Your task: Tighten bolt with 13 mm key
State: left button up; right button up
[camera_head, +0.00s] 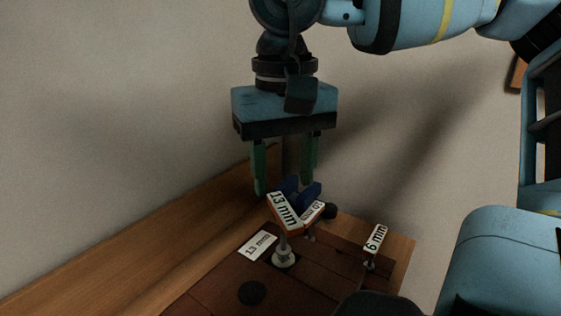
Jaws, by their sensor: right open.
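The 13 mm key (285,213) has a tilted, orange-edged head with a white "13 mm" label. Its shaft runs down to a pale round bolt or washer (284,260) on the dark wooden board (213,292); whether it is fully seated I cannot tell. A flat "13 mm" label (258,246) lies on the board beside it. My right gripper (284,190) points down with its two green fingers apart, open and empty. The fingertips are near the key's head, seemingly above or behind it; the depth is unclear. My left gripper is not in view.
A smaller labelled key (313,210), a blue piece (311,192) and a dark round knob (329,211) stand close behind the 13 mm key. A "6 mm" key (376,239) stands to the right. The wooden counter (150,240) runs along the wall, clear at left.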

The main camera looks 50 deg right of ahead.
aim_at(284, 207)
notch_tip(284, 207, down, 6)
jog(key=b, duration=0.3)
jog(key=shift+f+b, duration=0.1)
jog(key=shift+b, duration=0.2)
jog(key=shift+f+b, duration=0.35)
jog(key=shift+f, duration=0.2)
jog(key=c, duration=0.9)
